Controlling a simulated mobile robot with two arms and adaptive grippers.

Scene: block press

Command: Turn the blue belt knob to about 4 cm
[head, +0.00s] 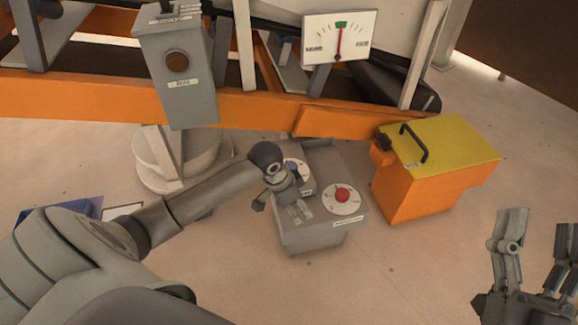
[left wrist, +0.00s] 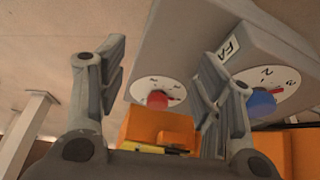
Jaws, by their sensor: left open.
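The blue knob (head: 291,165) sits on a white dial on top of the grey control box (head: 318,242), partly hidden by my left gripper in the head view. In the left wrist view the blue knob (left wrist: 262,104) is at the right, outside the right-hand finger, on a dial with numbers. The red knob (head: 342,194) is on a second white dial; it also shows between the fingers in the left wrist view (left wrist: 157,100). My left gripper (head: 279,190) is open and empty, close beside the blue knob. My right gripper (head: 540,225) is open and empty, at the lower right.
An orange bin with a yellow lid (head: 455,144) and black handle stands right of the control box. An orange beam (head: 80,98) runs behind. A grey box with a brown button (head: 175,70) and a needle gauge (head: 340,36) are above. The floor in front is clear.

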